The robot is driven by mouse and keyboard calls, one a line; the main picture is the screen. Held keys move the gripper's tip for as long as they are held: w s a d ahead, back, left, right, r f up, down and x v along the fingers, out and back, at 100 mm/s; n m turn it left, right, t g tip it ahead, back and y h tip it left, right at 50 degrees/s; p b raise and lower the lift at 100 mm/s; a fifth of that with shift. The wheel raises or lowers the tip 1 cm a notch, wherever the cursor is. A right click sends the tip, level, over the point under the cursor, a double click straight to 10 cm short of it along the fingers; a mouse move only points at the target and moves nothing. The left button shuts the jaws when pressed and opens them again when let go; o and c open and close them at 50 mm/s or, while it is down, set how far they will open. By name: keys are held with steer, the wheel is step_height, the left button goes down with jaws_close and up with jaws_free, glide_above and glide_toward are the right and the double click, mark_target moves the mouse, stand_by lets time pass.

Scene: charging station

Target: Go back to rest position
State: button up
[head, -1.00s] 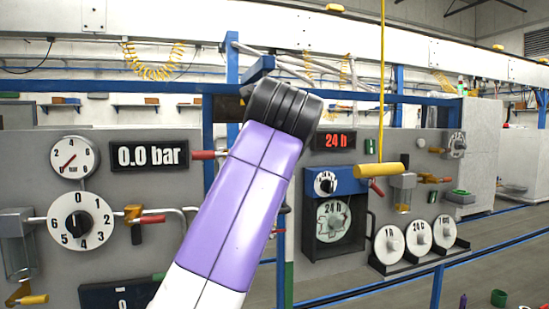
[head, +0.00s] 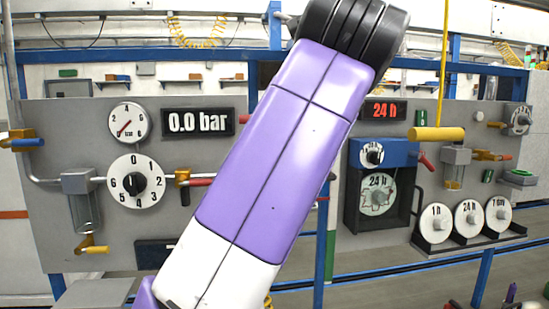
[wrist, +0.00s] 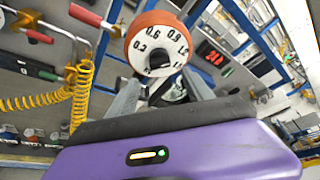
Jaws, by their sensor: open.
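My gripper (wrist: 160,88) shows in the wrist view, with its two grey fingers apart and nothing clearly held between them. A white dial with an orange rim (wrist: 160,42) and a black knob shows just beyond the fingertips, marked with values such as 0.6 and 0.8. I cannot tell how far it is from the fingers. In the head view my purple and white arm link rises across the middle, bent at a black joint at the top. My gripper is outside the head view.
A grey panel (head: 60,125) holds a pressure gauge (head: 128,122), a numbered dial (head: 118,170) and a 0.0 bar display (head: 198,122). To the right are a 24 h display (head: 382,110), a yellow hanging handle (head: 437,134) and a 24 h dial box (head: 384,150). A yellow coiled hose (wrist: 82,95) hangs nearby.

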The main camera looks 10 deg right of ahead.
step_height(320, 180, up, 7)
steer(key=s+n+t+h, duration=0.1)
steer(key=n+t+h, duration=0.25)
steer(key=n, duration=0.25)
steer(key=s+a+f+n+t+y, duration=0.2)
steer(key=s+f+n+y, duration=0.25)
steer(key=f+n, duration=0.5)
steer(key=s+a+f+n+t+y, duration=0.1)
steer(key=s+f+n+t+y, duration=0.15)
steer(key=s+f+n, duration=0.65)
steer(key=s+a+f+n+t+y, duration=0.15)
steer(key=f+n+y, duration=0.4)
steer(key=f, duration=0.85)
steer(key=s+d+f+g+h, duration=0.1)
steer(key=s+d+f+g, duration=0.1)
steer(key=s+f, duration=0.6)
steer(key=s+d+f+g+h, duration=0.2)
steer(key=s+f+g, duration=0.2)
steer(key=s+f, duration=0.4)
steer(key=s+d+f+g+h, duration=0.2)
steer(key=s+f, duration=0.7)
steer(key=s, duration=0.7)
steer(key=shift+d+g, duration=0.35)
steer(key=shift+g, duration=0.1)
